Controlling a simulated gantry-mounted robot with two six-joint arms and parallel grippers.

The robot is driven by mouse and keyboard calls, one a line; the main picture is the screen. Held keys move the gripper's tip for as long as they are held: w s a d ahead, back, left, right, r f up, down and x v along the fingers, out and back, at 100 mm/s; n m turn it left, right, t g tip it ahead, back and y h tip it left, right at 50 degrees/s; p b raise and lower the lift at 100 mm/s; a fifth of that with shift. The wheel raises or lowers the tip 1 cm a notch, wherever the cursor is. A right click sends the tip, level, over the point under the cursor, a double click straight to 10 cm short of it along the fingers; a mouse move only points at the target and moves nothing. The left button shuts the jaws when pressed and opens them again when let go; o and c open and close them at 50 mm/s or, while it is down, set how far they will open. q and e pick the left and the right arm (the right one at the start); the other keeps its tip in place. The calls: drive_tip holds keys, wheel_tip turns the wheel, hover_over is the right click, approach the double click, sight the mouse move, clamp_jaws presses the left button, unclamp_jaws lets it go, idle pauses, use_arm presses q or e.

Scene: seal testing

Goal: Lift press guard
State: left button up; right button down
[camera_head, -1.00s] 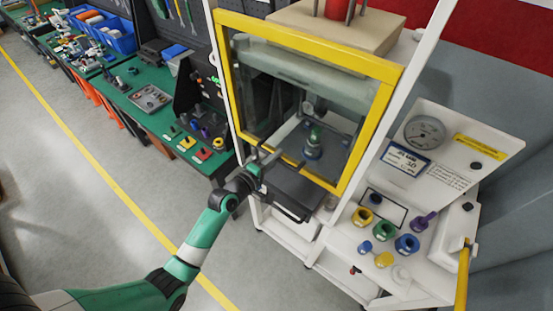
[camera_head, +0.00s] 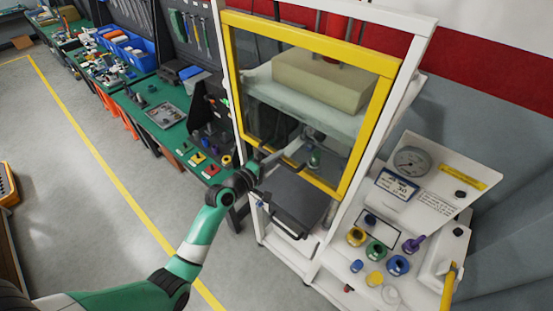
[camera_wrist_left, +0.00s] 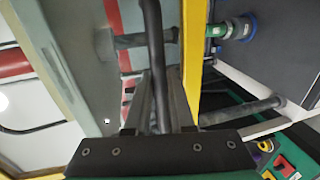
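The press guard is a clear panel in a yellow frame (camera_head: 310,43) on the front of the white press. Its yellow edge also shows in the left wrist view (camera_wrist_left: 193,60). My left gripper (camera_head: 262,163) is at the guard's lower left, at a dark bar handle (camera_head: 290,152). In the left wrist view the handle (camera_wrist_left: 153,40) runs between the two fingers of my left gripper (camera_wrist_left: 160,105), which look shut on it. The tan press block (camera_head: 320,80) shows through the panel. A green fitting (camera_head: 314,159) shows near the guard's lower edge. My right gripper is not in view.
A dark tray (camera_head: 293,198) sticks out below the guard. To the right, a white panel with a gauge (camera_head: 412,161) stands over several coloured rings (camera_head: 376,251). A green workbench (camera_head: 160,112) with tools stands at the left. The floor before it is clear.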

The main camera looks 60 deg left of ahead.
use_arm(q)
drive_tip(key=o, duration=0.4)
drive_tip(key=shift+c, duration=0.2)
drive_tip(key=v, duration=1.1)
drive_tip(key=shift+s, duration=0.3)
